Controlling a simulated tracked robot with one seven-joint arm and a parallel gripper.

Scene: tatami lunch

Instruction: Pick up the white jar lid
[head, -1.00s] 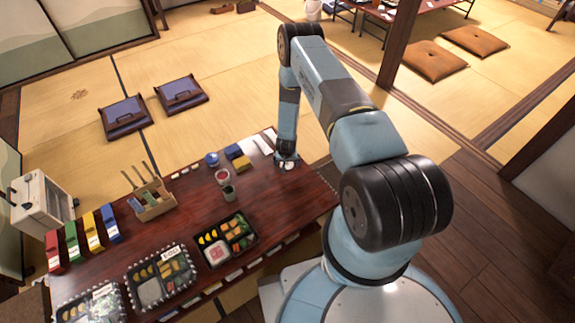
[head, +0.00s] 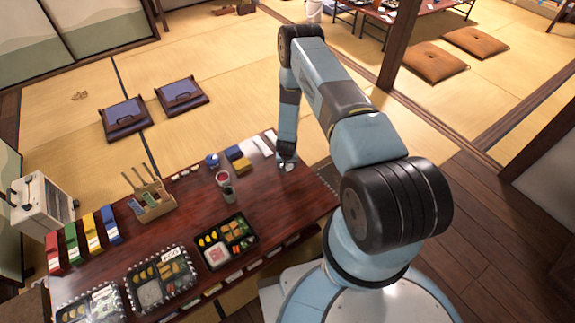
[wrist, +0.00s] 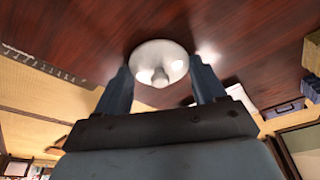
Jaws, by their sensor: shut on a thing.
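The white jar lid (wrist: 148,52) is a round, shallow disc with a knob at its middle. In the wrist view it sits between the two fingers of my gripper (wrist: 162,86), which is shut on it. The dark red table top is behind it. In the head view my gripper (head: 287,160) is low over the right end of the table, and a small white part of the lid (head: 289,168) shows under it. The head view does not show whether the lid touches the table.
A blue round item (head: 212,160) and blue and yellow blocks (head: 238,158) lie behind. Lunch boxes (head: 228,241) line the front.

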